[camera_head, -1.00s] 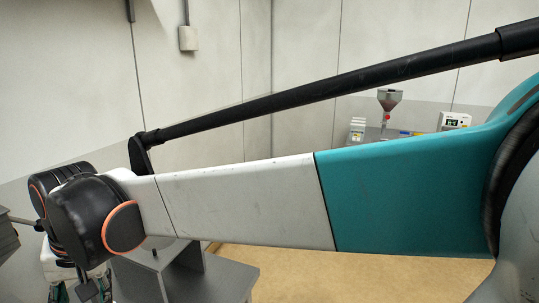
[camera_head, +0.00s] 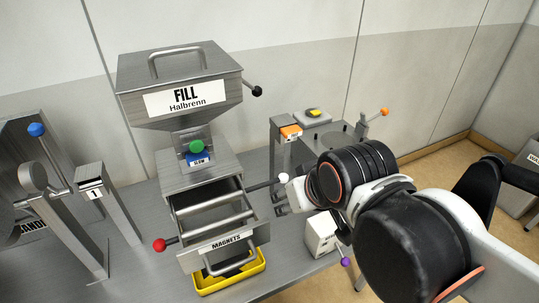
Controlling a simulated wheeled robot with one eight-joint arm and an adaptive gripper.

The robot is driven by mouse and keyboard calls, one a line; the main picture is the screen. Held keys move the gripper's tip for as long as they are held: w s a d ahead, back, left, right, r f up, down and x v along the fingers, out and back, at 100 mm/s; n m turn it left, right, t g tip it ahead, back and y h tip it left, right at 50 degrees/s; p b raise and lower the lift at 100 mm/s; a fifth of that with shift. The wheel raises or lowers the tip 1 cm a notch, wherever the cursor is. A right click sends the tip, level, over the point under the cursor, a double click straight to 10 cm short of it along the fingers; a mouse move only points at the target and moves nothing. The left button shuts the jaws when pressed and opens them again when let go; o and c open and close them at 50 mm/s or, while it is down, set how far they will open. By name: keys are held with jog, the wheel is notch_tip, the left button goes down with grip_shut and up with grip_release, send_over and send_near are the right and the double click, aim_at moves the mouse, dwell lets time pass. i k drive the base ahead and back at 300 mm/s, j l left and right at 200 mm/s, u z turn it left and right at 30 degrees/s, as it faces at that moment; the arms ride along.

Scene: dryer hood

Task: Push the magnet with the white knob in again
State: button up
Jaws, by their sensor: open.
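The white knob (camera_head: 283,177) sits at the end of a dark rod that sticks out to the right of the magnet drawer. The drawer (camera_head: 226,241), labelled MAGNETS, is pulled out below the hopper and shows metal bars across it. A red knob (camera_head: 160,245) on another rod sticks out to the left. My gripper (camera_head: 281,204) is just right of the drawer, beside and slightly below the white knob. It is open; its fingers are small and partly hidden by my wrist. I cannot tell whether it touches the knob.
A yellow tray (camera_head: 228,281) lies under the drawer. A white box (camera_head: 321,233) and purple knob (camera_head: 345,262) are below my wrist. A blue-knobbed lever (camera_head: 37,130) stands left.

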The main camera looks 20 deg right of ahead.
aim_at(283, 177)
jog(key=l+z, duration=0.15)
jog(key=l, duration=0.6)
jog(key=i+l+z, duration=0.15)
jog(key=l, duration=0.6)
